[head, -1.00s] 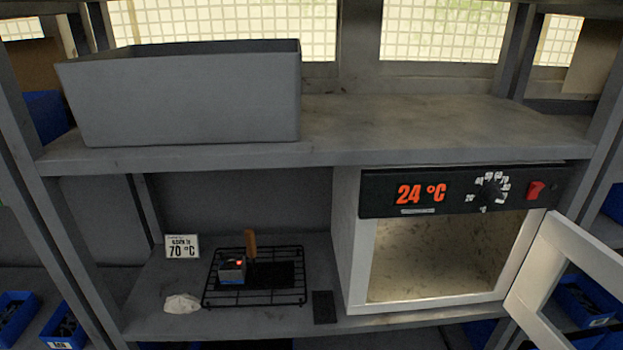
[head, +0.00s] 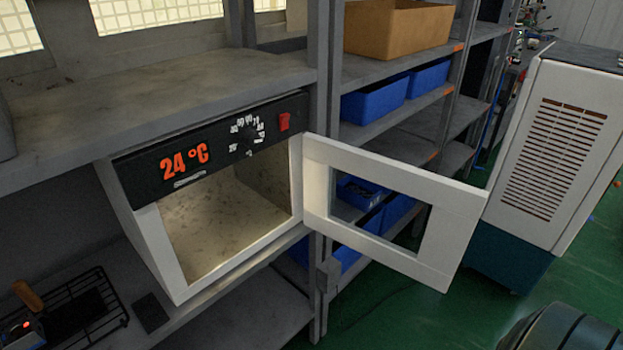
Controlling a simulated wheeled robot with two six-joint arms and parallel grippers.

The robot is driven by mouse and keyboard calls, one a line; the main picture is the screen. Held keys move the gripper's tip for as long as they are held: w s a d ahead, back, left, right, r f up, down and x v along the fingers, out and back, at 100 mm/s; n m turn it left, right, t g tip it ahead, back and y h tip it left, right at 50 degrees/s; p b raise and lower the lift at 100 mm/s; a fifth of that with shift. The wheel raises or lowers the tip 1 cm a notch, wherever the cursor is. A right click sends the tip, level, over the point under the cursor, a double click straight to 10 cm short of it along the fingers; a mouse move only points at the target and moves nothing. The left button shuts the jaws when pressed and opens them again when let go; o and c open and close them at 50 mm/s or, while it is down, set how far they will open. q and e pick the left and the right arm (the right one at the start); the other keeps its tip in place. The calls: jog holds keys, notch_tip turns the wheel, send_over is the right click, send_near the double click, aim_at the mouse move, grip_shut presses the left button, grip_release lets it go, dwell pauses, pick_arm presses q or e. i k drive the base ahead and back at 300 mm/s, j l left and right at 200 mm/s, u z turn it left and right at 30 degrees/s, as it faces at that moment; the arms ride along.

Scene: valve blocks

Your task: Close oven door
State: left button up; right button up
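The oven (head: 150,236) stands on the lower shelf at the left, its panel reading 24 °C, with a dial and a red switch. Its chamber is open and looks empty. The white oven door (head: 449,236) is swung wide open to the right, hinged at the oven's right side, with a window opening in its middle. It sticks out past the shelf's front edge. Neither of my grippers is in view. A dark rounded part at the bottom right corner may be mine.
A black wire rack (head: 92,312) with a wooden-handled tool (head: 28,296) lies left of the oven. Shelving with blue bins (head: 374,101) and a brown box (head: 398,27) stands behind the door. A white vented cabinet (head: 548,150) stands close to the door's right. Green floor (head: 400,320) is open in front.

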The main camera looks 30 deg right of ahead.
aim_at(458, 206)
jog(key=l+u, duration=0.2)
jog(key=l, duration=0.45)
jog(key=l+u, duration=0.2)
jog(key=l, duration=0.5)
jog(key=k+l+u, duration=0.2)
jog(key=l, duration=0.45)
jog(key=i, duration=0.1)
